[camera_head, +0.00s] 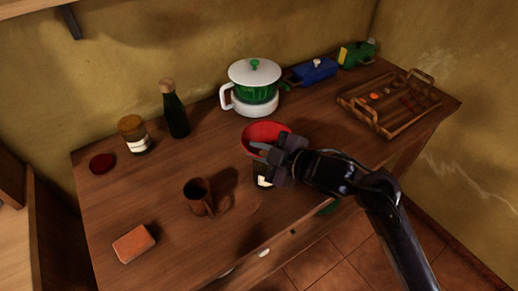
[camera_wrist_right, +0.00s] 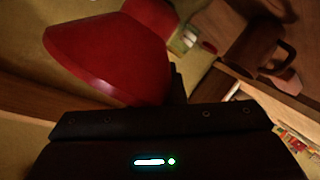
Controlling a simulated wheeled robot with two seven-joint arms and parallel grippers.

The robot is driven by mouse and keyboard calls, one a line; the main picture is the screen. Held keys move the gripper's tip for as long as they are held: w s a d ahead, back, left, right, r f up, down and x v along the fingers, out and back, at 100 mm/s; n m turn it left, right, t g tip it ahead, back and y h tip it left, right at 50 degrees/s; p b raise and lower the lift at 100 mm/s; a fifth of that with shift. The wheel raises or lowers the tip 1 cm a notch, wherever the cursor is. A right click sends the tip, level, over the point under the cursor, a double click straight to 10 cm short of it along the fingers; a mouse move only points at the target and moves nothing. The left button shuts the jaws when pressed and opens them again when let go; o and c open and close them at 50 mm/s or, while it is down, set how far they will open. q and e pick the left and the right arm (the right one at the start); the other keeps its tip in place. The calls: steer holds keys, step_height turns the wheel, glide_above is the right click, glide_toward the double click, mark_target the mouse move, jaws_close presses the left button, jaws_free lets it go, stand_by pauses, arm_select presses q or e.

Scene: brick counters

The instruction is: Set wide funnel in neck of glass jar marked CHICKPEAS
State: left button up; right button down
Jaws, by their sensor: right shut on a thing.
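A wide red funnel (camera_head: 263,131) is held over the front middle of the wooden counter, its broad mouth facing up in the head view. My right gripper (camera_head: 264,151) is shut on it near the rim; the funnel also fills the upper left of the right wrist view (camera_wrist_right: 105,55). A dark jar with a pale label (camera_head: 264,182) stands below the funnel and gripper, mostly hidden. Its label cannot be read, and I cannot tell whether the spout is inside its neck. My left gripper is not in view.
A brown mug (camera_head: 199,196) and an orange block (camera_head: 133,244) stand left of the jar. A lidded jar (camera_head: 134,135), dark red disc (camera_head: 103,163), green bottle (camera_head: 175,112) and white-green pot (camera_head: 254,88) are behind. A wooden tray (camera_head: 398,126) is at right.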

steer(key=shift+f+b, duration=0.45)
steer(key=shift+f, duration=0.3)
steer(key=c, duration=1)
jaws_free()
step_height(320, 180, up, 9)
steer(key=p, duration=0.8)
